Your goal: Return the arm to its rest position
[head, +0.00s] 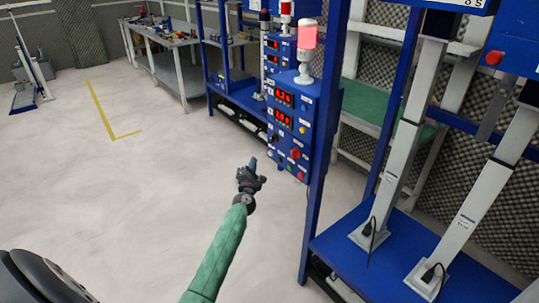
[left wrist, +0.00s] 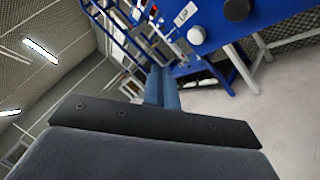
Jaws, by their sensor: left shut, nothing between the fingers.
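My left arm, in a green sleeve, reaches up from the bottom of the head view. My left gripper (head: 253,164) is held out over the pale floor, in front of the blue control cabinet. Its fingers are shut and hold nothing. In the left wrist view its two blue fingers (left wrist: 162,88) lie together beyond a dark plate. My right gripper is not in view.
The blue control cabinet (head: 290,130) has red displays and a lit red beacon (head: 307,45). A blue rack post (head: 326,130) and blue base (head: 385,262) stand on the right. A workbench (head: 175,65) stands at the back. The floor (head: 110,190) on the left is clear.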

